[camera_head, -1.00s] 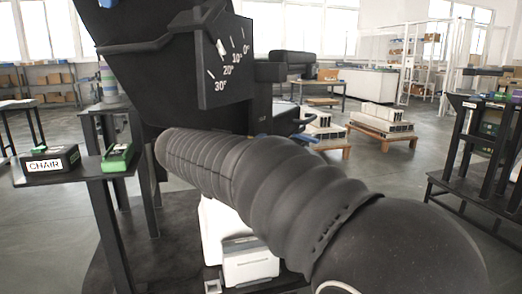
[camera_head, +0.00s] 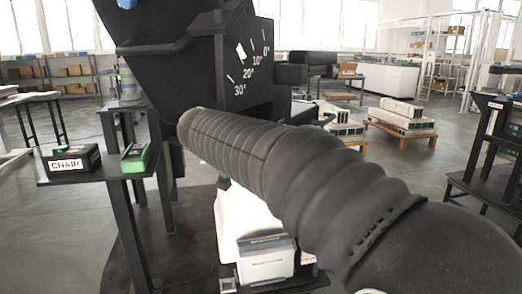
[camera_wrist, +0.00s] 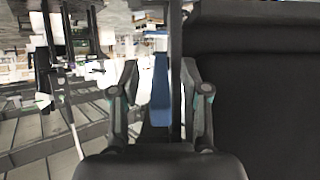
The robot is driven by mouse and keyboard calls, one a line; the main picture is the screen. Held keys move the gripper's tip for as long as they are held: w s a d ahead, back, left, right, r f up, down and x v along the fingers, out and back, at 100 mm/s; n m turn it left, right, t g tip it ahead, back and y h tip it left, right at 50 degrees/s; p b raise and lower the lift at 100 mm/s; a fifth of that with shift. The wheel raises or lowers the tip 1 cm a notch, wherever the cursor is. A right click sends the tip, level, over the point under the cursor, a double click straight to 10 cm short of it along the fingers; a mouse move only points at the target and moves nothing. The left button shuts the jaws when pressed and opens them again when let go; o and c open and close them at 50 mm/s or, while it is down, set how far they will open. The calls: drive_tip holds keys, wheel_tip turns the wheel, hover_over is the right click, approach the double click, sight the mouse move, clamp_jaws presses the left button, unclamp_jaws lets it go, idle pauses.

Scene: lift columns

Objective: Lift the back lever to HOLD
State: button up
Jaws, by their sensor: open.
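A blue lever (camera_wrist: 160,88) stands upright in the middle of the wrist view, beside a large dark panel. My gripper (camera_wrist: 159,78) is open, with one finger on each side of the lever; I cannot tell whether either finger touches it. In the head view, a black chair-like unit (camera_head: 185,75) bears an angle scale (camera_head: 250,65) marked from 0° to 30°, with a white pointer near the upper marks. My own arm crosses the head view and hides my gripper there. I see no HOLD mark.
A black side stand (camera_head: 110,172) at left holds a box labelled CHAIR (camera_head: 70,160) and a green-black box (camera_head: 137,157). A white box-like unit (camera_head: 265,262) is below my arm. Pallets with white goods (camera_head: 402,118) and a black rack (camera_head: 490,150) are at right. Grey floor lies between.

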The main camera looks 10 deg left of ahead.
drive_tip(key=s+a, duration=0.4)
drive_tip(key=s, duration=0.8)
drive_tip(key=shift+s+a+r, duration=0.15)
drive_tip(key=shift+a+r, duration=0.1)
drive_tip(key=shift+r, duration=0.05)
